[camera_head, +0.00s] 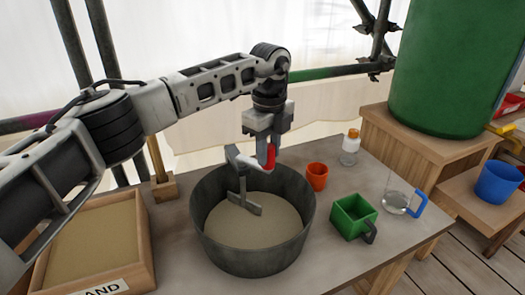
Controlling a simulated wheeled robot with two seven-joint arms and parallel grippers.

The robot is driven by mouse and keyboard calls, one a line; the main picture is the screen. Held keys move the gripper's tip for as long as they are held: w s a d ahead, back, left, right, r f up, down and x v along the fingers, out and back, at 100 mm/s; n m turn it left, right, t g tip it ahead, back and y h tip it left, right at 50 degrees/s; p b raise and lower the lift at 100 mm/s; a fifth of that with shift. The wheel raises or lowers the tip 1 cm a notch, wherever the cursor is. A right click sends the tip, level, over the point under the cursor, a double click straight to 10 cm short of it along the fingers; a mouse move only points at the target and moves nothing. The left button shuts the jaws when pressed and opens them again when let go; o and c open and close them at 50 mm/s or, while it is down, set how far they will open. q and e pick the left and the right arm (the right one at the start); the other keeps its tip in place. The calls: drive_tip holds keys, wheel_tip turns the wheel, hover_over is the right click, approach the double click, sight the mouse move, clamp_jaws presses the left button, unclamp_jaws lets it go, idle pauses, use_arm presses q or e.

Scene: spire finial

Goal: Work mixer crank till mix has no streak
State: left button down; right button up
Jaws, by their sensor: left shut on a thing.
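The mixer is a round dark grey tub (258,262) on the table, holding a tan mix (270,228) with an even colour and no streak that I can make out. A grey paddle (244,203) hangs from the crank (237,157) and stands in the mix. My left gripper (268,150) is over the tub's back rim, shut on the crank's red grip (269,158); the fingers partly hide the grip. My right gripper is out of view.
A sand box (146,240) stands left of the tub. To its right are an orange cup (317,176), a green square scoop (352,217), a glass jug with a blue handle (397,201) and a small orange-capped bottle (350,148). A green barrel (455,70) stands behind right.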

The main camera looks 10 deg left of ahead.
use_arm(q)
drive_tip(key=shift+w+d+r+n, duration=0.1)
drive_tip(key=shift+w+r+n, duration=0.05)
drive_tip(key=shift+w+n, duration=0.75)
drive_tip(key=c, duration=1.1)
unclamp_jaws()
drive_tip(key=shift+s, duration=0.1)
wheel_tip(320, 180, up, 16)
drive_tip(key=shift+p, duration=0.35)
